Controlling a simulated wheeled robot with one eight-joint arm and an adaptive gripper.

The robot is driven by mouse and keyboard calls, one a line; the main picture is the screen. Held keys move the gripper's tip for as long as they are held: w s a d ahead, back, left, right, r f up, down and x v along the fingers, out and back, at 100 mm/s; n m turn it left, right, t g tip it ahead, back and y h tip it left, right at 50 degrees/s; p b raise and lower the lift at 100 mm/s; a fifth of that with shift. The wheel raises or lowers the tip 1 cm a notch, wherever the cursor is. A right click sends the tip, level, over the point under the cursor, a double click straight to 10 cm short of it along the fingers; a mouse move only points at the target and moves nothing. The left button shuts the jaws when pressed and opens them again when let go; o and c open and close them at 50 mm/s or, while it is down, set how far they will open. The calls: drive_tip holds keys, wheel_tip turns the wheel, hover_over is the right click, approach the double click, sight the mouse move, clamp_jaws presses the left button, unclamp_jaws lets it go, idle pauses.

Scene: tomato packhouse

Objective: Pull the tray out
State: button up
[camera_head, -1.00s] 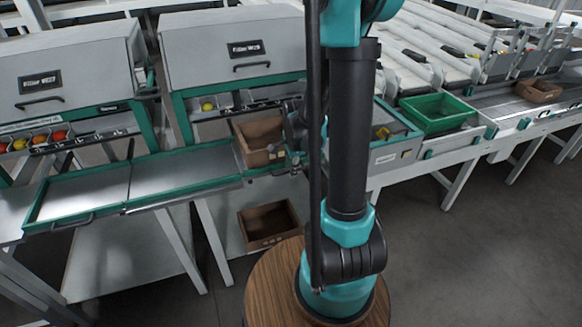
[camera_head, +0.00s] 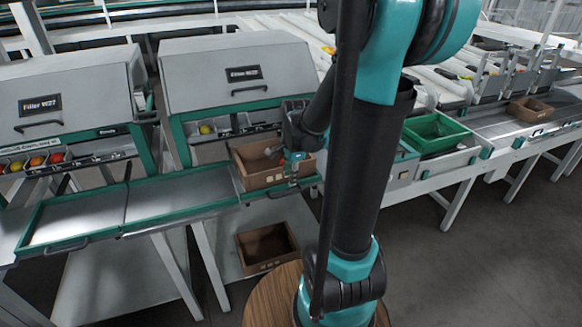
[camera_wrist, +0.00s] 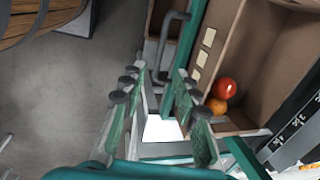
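In the head view my gripper (camera_head: 292,180) is at the carton's front right, and the tray's handle there is hidden.
More green-rimmed trays (camera_head: 90,215) run to the left, one with a front handle (camera_head: 66,247). An empty brown carton (camera_head: 266,247) lies on the lower shelf. A green crate (camera_head: 433,133) stands to the right. Open grey floor (camera_head: 470,260) lies in front on the right.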

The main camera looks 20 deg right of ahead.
drive_tip(key=shift+s+r, duration=0.2)
drive_tip(key=shift+r, duration=0.8)
drive_tip(key=shift+s+r, duration=0.2)
drive_tip(key=shift+r, duration=0.75)
drive_tip(key=s+f+n+t, duration=0.1)
drive_tip(key=s+f+n, duration=0.2)
drive_tip(key=s+n, duration=0.3)
drive_tip(key=s+f+n+t, duration=0.1)
drive_tip(key=s+f+n, duration=0.2)
drive_tip(key=s+n, duration=0.3)
drive_tip(key=n, duration=0.4)
drive_tip(key=shift+s+a+f+n, duration=0.3)
drive_tip(key=shift+s+f+n, duration=0.05)
drive_tip(key=shift+f+n, duration=0.05)
